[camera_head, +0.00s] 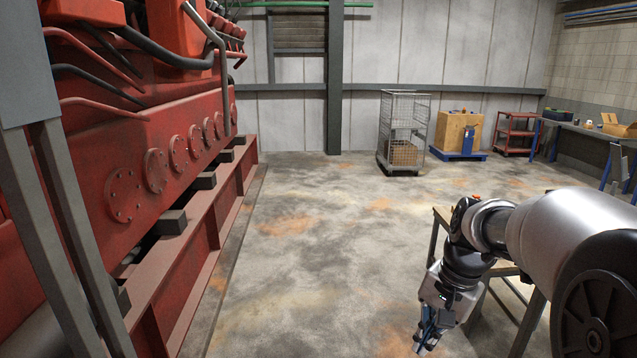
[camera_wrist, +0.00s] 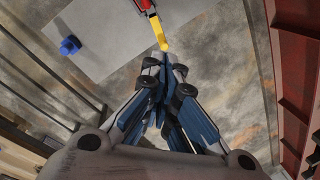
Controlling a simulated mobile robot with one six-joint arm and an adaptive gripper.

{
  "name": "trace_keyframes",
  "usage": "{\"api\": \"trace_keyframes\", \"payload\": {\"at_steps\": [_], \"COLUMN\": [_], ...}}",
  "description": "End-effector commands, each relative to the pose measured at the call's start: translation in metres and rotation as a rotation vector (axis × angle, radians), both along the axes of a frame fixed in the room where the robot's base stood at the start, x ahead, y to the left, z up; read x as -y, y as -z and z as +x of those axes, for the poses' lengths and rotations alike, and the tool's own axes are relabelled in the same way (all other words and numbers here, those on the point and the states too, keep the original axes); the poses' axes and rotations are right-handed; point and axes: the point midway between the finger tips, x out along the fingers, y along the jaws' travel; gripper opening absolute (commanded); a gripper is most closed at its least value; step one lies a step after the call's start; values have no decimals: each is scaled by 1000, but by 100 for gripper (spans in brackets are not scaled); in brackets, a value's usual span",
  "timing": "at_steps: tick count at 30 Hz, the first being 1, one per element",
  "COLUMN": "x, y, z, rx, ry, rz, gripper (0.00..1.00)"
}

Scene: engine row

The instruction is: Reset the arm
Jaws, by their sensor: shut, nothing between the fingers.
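My arm reaches in from the right in the head view, bent downward at the wrist. My gripper (camera_head: 426,343) hangs low over the concrete floor, near the bottom edge of that view. In the wrist view my gripper (camera_wrist: 166,62) has its dark blue fingers brought together at the tips, with nothing held between them. A yellow-and-red object (camera_wrist: 156,25) appears just beyond the fingertips in that view. I cannot tell whether the fingertips touch it or only overlap it in the picture.
A wooden-topped stand (camera_head: 441,215) is partly hidden behind my arm. The red engine (camera_head: 130,150) fills the left, behind a grey post (camera_head: 50,200). A wire cage cart (camera_head: 403,125) and crate (camera_head: 457,132) stand at the back. Mid-floor is clear. A blue object (camera_wrist: 70,45) lies on a grey surface (camera_wrist: 115,40).

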Motion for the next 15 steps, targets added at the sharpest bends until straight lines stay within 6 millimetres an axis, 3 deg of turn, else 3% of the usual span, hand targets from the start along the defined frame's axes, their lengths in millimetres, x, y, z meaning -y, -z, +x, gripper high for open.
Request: {"api": "trace_keyframes", "payload": {"at_steps": [3, 7, 15], "x": [-20, -37, -56], "y": [-19, -27, -9], "z": [-43, -92, -184], "rx": [78, 155, 301], "ry": [-135, -282, -560], "rz": [-57, -119, -250], "gripper": [0, 0, 0]}}
